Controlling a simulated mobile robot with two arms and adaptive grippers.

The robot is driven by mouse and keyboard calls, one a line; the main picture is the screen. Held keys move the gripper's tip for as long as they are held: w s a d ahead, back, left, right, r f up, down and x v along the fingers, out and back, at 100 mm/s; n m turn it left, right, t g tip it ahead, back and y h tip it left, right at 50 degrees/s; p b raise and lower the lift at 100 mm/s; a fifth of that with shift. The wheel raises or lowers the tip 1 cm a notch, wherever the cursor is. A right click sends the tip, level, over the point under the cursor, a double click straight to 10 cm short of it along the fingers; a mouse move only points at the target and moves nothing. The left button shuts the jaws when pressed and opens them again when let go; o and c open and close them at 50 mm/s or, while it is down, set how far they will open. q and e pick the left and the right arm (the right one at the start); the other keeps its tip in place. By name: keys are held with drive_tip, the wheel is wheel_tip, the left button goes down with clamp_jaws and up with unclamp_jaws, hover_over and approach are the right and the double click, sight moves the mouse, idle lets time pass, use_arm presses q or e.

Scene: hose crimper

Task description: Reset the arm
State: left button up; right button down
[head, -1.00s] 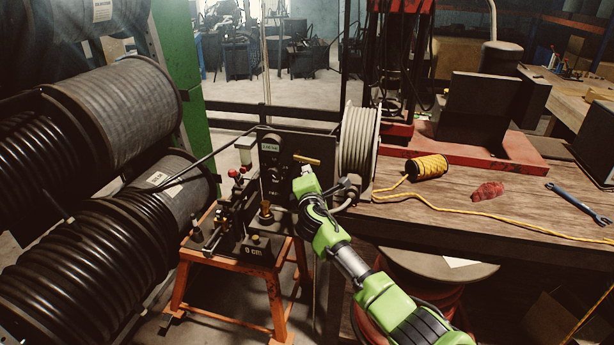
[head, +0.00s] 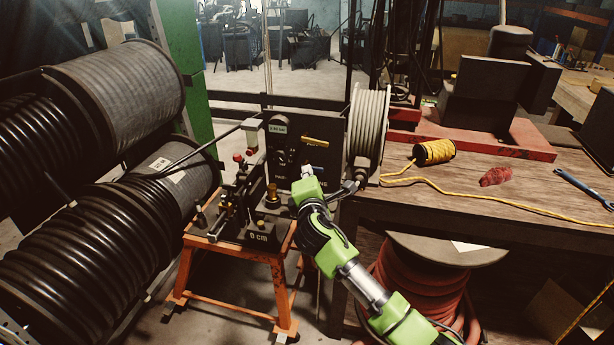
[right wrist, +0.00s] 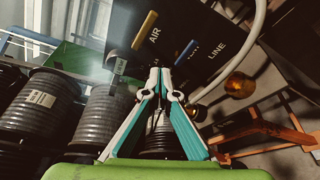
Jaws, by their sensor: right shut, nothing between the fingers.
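The hose crimper stands on an orange frame, with a dark panel (head: 283,151) behind a small bench marked "0 cm" (head: 259,237). A yellow handle (head: 315,141) sticks out of the panel; the right wrist view shows it beside the word AIR (right wrist: 145,30). A blue handle (right wrist: 187,51) sits by the word LINE in that view. My right gripper (head: 306,169) is in front of the panel, below the yellow handle and apart from it. In the right wrist view its fingers (right wrist: 160,72) meet at the tips with nothing between them. My left gripper is out of view.
Black hose reels (head: 120,97) fill the left side. A pale hose reel (head: 368,133) stands right of the panel. The wooden bench (head: 440,205) holds yellow cord (head: 434,152), a red bundle (head: 496,176) and a blue wrench (head: 583,188). A red hose drum (head: 425,285) is below.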

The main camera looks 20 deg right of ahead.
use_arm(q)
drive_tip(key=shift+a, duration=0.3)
use_arm(e)
drive_tip(key=shift+s+a, duration=0.15)
drive_tip(key=shift+s, duration=0.2)
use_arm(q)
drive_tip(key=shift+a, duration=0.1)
use_arm(e)
drive_tip(key=shift+r, duration=0.1)
